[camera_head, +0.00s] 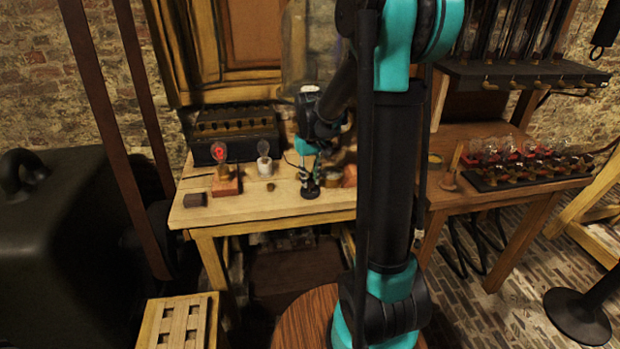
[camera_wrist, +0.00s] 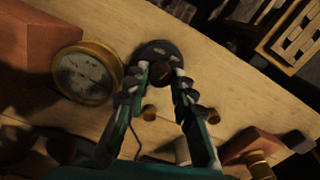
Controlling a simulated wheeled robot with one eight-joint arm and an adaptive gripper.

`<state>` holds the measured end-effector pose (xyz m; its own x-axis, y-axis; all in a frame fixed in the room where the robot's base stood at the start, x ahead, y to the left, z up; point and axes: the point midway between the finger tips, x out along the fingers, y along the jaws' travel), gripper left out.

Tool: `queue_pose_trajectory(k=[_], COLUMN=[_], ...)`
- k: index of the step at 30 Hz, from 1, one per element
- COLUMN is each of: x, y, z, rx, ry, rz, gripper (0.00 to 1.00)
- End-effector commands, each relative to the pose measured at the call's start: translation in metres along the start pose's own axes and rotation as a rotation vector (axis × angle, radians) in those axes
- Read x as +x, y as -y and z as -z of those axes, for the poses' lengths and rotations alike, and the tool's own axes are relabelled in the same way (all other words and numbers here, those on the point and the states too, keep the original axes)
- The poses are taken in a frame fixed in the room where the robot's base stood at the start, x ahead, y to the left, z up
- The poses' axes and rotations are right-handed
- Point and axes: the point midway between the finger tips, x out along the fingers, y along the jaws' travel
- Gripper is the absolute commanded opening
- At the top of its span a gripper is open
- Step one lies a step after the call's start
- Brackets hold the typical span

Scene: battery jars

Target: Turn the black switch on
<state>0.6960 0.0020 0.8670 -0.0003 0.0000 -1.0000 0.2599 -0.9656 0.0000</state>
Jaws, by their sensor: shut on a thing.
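The black switch (camera_head: 310,193) has a round dark base on the wooden table, near its front edge. In the wrist view its base (camera_wrist: 153,48) carries pale metal strips and a dark round knob (camera_wrist: 160,73). My gripper (camera_head: 309,172) points down over the switch. In the wrist view my gripper (camera_wrist: 161,71) has its two fingertips closed on either side of the knob, holding it. The fingers hide part of the base. I cannot tell the switch's on or off position.
Left of the switch stand a red-glowing bulb (camera_head: 218,153) on a block and a clear bulb (camera_head: 264,148) on a white socket. A brass-rimmed gauge (camera_wrist: 86,73) lies close beside my gripper. A dark battery box (camera_head: 235,130) is behind.

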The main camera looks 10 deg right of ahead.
Motion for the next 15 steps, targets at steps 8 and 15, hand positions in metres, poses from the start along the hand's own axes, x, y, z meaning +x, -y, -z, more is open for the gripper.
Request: queue_pose_trajectory(k=[8, 15], x=[-0.0002, -0.0002], y=[-0.0002, -0.0003], z=[0.0004, 0.0004], rx=[0.239, 0.392], ry=[-0.001, -0.001], rz=[0.0, 0.0], gripper=[0.0, 0.0])
